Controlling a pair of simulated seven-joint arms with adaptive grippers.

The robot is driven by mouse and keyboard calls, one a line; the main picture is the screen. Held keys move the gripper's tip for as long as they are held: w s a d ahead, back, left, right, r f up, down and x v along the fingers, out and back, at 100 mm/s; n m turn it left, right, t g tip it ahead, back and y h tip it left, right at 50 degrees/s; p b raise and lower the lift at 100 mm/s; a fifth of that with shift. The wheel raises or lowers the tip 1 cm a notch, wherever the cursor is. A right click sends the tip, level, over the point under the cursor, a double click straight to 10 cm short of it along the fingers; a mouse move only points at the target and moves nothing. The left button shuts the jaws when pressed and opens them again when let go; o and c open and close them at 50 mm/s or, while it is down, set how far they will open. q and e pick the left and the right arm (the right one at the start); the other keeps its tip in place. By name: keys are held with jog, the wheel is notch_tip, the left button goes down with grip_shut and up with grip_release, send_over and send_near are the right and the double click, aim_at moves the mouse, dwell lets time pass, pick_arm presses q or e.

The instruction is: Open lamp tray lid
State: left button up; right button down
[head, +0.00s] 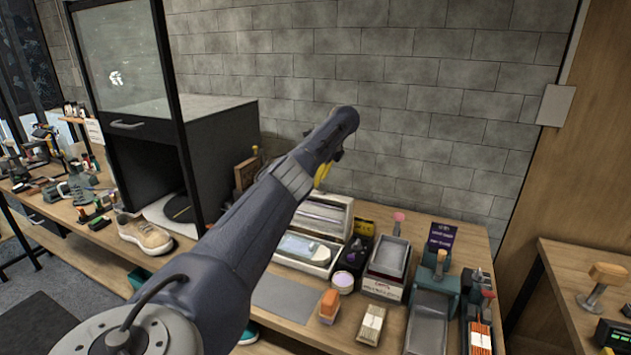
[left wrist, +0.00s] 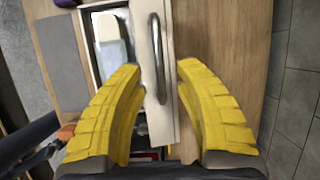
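The lamp tray (head: 303,268) is a pale box on the bench with a whitish, glass-topped item (head: 303,246) inside, so its front part is uncovered. A pale panel with a metal bar, seemingly its lid (head: 325,216), rises behind this part. In the left wrist view the lid (left wrist: 165,117) carries a long metal handle (left wrist: 158,60). My left gripper (head: 322,174) is above the lid. In the wrist view its yellow fingers (left wrist: 160,72) are apart, one on each side of the handle. Gaps show beside the handle; I see no grip on it. My right gripper is not in view.
A grey mat (head: 290,296), an orange block (head: 330,303), a round tin (head: 343,282) and metal trays (head: 390,257) lie close around. A dark cabinet (head: 222,150) stands left, with a sneaker (head: 145,235) before it. A block wall (head: 440,110) is behind the bench.

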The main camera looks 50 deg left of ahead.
pick_arm(q)
jog(key=shift+s+a+f, duration=0.15)
jog(key=shift+a+f, duration=0.05)
jog(key=shift+f, duration=0.35)
grip_shut()
dwell(0.5)
